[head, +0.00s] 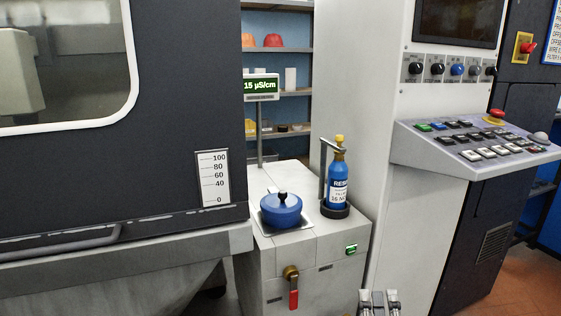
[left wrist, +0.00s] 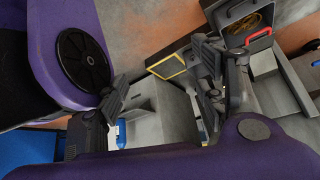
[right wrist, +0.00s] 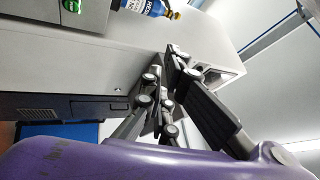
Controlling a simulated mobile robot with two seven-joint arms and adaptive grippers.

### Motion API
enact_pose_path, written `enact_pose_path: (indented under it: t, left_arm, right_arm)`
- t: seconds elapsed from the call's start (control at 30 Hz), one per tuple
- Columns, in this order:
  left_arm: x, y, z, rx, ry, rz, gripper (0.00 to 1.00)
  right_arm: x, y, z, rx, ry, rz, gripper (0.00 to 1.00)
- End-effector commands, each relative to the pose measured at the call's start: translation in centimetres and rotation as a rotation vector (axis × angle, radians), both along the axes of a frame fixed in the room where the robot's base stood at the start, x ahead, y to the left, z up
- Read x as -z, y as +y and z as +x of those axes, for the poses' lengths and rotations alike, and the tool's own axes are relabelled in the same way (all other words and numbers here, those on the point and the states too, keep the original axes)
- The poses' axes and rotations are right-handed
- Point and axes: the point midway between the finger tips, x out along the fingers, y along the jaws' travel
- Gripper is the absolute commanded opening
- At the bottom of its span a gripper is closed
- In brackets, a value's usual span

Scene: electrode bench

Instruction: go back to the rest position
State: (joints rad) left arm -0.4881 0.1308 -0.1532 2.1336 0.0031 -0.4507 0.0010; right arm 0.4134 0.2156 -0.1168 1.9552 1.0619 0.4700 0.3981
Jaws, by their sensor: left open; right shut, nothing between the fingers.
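My right gripper (head: 379,300) shows at the bottom edge of the head view, in front of the grey cabinet and to the right of its red-handled valve. It also shows in the right wrist view (right wrist: 166,88), where its fingers are together with nothing between them. My left gripper (left wrist: 163,80) shows only in the left wrist view. Its two fingers are wide apart and I see nothing held between them. The left arm is out of the head view.
A blue lidded pot (head: 281,212) and a blue resin bottle (head: 340,185) stand on the cabinet (head: 320,246). The red valve handle (head: 294,299) sticks out in front. A button panel (head: 478,140) juts out at right. The dark machine (head: 170,130) fills the left.

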Motion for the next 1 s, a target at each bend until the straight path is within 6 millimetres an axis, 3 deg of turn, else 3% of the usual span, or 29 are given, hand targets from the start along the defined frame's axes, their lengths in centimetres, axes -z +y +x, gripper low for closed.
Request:
enact_pose_path:
  t: [0.03, 0.17, 0.37, 0.5, 0.6, 0.7, 0.83, 1.0]
  left_arm:
    - [-1.9, -0.1, 0.1, -0.004, -0.006, -0.003, 0.64]
    - [-4.8, -0.2, -0.6, -0.016, 0.001, -0.007, 0.64]
    - [-10.4, -0.4, -1.1, -0.035, -0.009, -0.016, 0.64]
    - [-15.1, -1.0, 0.6, -0.040, -0.053, -0.028, 0.64]
    - [-18.4, -1.1, 2.3, -0.044, -0.097, -0.032, 0.64]
    - [-21.1, -1.0, 3.9, -0.048, -0.144, -0.034, 0.64]
    - [-22.9, -1.1, 5.3, -0.054, -0.182, -0.038, 0.64]
    - [-22.8, -1.3, 5.1, -0.060, -0.178, -0.043, 0.64]
  right_arm:
    - [-0.1, 0.4, -1.5, -0.007, 0.053, -0.079, 0.00]
    - [2.7, 1.9, -5.8, -0.049, 0.223, -0.330, 0.00]
    - [7.7, 3.0, -15.4, -0.158, 0.532, -0.751, 0.00]
    - [9.4, 2.5, -23.3, -0.253, 0.739, -1.026, 0.00]
    - [9.6, 1.6, -28.5, -0.315, 0.860, -1.192, 0.00]
    - [9.6, 0.7, -32.6, -0.363, 0.951, -1.318, 0.00]
    - [9.6, -0.1, -35.9, -0.402, 1.024, -1.416, 0.00]
    - [10.2, -0.5, -37.5, -0.426, 1.060, -1.452, 0.00]
